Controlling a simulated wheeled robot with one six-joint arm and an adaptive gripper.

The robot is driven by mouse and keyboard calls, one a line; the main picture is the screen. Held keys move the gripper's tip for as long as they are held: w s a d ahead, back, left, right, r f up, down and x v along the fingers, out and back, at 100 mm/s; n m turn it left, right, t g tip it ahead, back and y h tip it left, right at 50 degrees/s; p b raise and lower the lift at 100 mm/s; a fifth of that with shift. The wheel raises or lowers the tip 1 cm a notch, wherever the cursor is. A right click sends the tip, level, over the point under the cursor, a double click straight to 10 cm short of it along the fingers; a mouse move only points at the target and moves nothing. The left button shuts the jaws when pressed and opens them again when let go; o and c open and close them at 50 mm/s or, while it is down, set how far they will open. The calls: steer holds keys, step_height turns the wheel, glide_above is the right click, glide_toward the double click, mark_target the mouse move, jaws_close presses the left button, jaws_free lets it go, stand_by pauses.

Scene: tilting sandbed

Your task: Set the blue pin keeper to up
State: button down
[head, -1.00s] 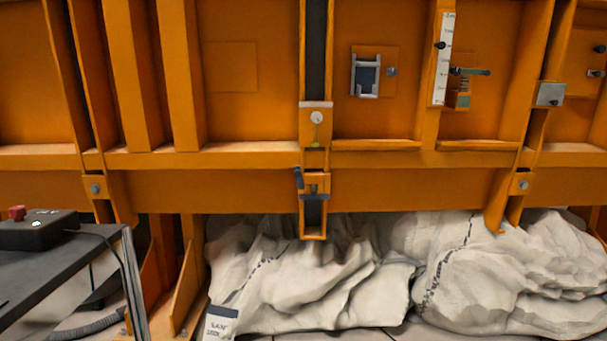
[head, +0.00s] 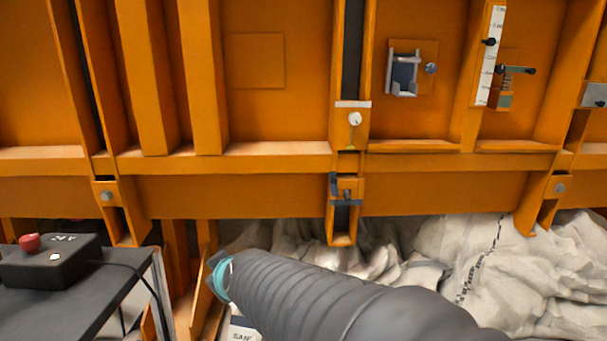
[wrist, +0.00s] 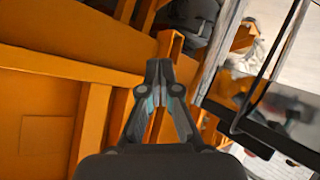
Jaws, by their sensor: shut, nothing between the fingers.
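A small dark blue piece, which looks like the blue pin keeper (head: 333,183), is at the left side of a small orange bracket (head: 343,226) low on the middle upright in the head view. It stands roughly upright beside a grey pin, with a dark crossbar just below; it is too small to tell its exact setting. My gripper (wrist: 159,68) is shut and empty in the wrist view, in front of orange framework and apart from the keeper. I cannot make out the keeper in the wrist view.
A black table (head: 92,300) with a control box (head: 52,262) and red button stands at the left. Pale sandbags (head: 470,260) lie under the orange frame. A white scale (head: 490,55) and a grey latch (head: 403,75) are at the upper right.

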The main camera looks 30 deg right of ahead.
mark_target(334, 186)
steer(key=w+d+r+n+t+h+p, duration=0.1)
steer(key=w+d+r+h, duration=0.15)
steer(key=w+d, duration=0.25)
steer(key=w+d+r+t+h+p, duration=0.2)
steer(key=w+d+r, duration=0.2)
steer(key=w+d, duration=0.2)
steer(key=w+d+r+g+h+p, duration=0.1)
steer(key=d+h, duration=0.4)
steer(key=d, duration=0.8)
steer(key=w+d+r+g+h+p, duration=0.1)
steer(key=w+d+h, duration=0.4)
steer(key=d, duration=0.9)
steer(key=shift+r+g+p, duration=0.25)
steer(key=shift+g+p, duration=0.1)
steer(key=shift+g, duration=0.55)
steer(key=shift+d+h, duration=0.1)
steer(key=shift+h, duration=0.15)
